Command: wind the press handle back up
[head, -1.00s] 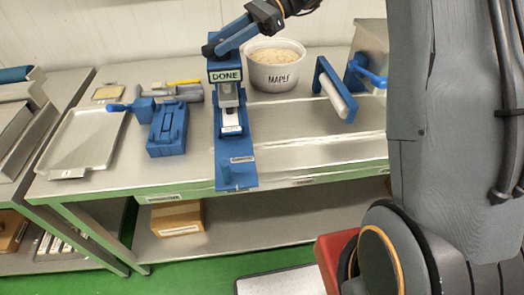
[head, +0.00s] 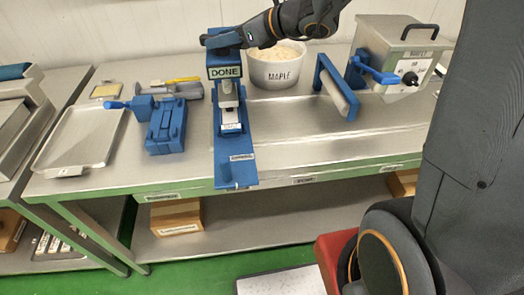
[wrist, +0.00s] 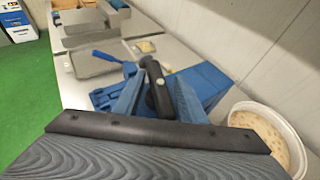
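The blue press (head: 236,165) stands near the middle of the bench. A DONE label (head: 225,72) shows on its head, and a white block (head: 231,126) sits low inside it.
A white MAPLE tub (head: 274,72) stands just behind right of the press. A blue-framed roller (head: 338,88) and a steel box machine (head: 405,65) are further right. A blue clamp-like fixture (head: 166,128) and a steel tray (head: 80,138) are left. The right front bench is clear.

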